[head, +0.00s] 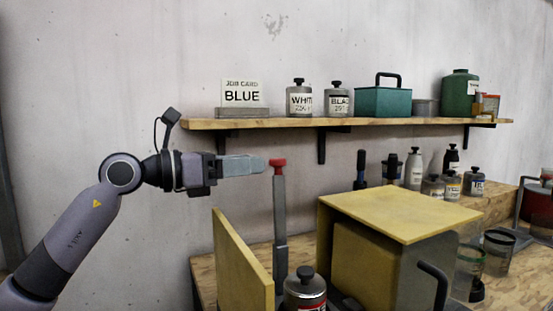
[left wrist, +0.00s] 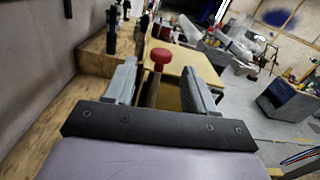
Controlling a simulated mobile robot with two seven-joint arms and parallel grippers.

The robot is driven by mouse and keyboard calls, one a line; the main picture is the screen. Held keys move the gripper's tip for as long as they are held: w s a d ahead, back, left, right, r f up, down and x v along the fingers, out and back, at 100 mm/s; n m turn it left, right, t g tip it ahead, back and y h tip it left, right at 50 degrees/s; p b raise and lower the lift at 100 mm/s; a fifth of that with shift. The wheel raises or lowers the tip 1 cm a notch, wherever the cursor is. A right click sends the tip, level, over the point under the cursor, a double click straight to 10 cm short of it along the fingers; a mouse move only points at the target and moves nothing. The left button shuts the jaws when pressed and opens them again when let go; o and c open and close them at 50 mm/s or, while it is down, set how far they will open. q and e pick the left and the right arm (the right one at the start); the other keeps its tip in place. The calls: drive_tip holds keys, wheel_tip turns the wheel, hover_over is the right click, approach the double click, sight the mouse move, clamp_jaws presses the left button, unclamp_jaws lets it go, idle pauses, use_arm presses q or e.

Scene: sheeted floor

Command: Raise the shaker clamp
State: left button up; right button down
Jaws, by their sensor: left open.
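The shaker (head: 388,216) is a yellow box on the wooden bench, with a yellow side panel (head: 240,262) at its left. The clamp is a grey upright bar (head: 280,222) with a red knob (head: 278,163) on top, rising between panel and box. My left gripper (head: 262,164) is open and level, its fingertips just left of the knob. In the left wrist view the red knob (left wrist: 161,57) shows between the two spread fingers (left wrist: 160,80), near their tips; contact cannot be told. A grey can with a dark cap (head: 305,287) stands by the bar's foot. My right gripper is out of view.
A wall shelf (head: 350,122) above holds a BLUE job card (head: 241,94), WHITE and BLACK cans, a green box (head: 383,101) and a green jug. Several bottles and cans stand on the raised bench at the back right. Clear cups (head: 497,250) stand right of the shaker.

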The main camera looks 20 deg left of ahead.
sight(271, 161)
use_arm(q)
drive_tip(key=p+x, duration=0.1)
drive_tip(key=x, duration=0.4)
drive_tip(key=shift+w+d+r+p, duration=0.1)
drive_tip(key=shift+d+r+p, duration=0.05)
drive_tip(key=shift+d+p, duration=0.15)
drive_tip(key=shift+w+d, duration=0.45)
drive_tip(key=shift+w, duration=0.1)
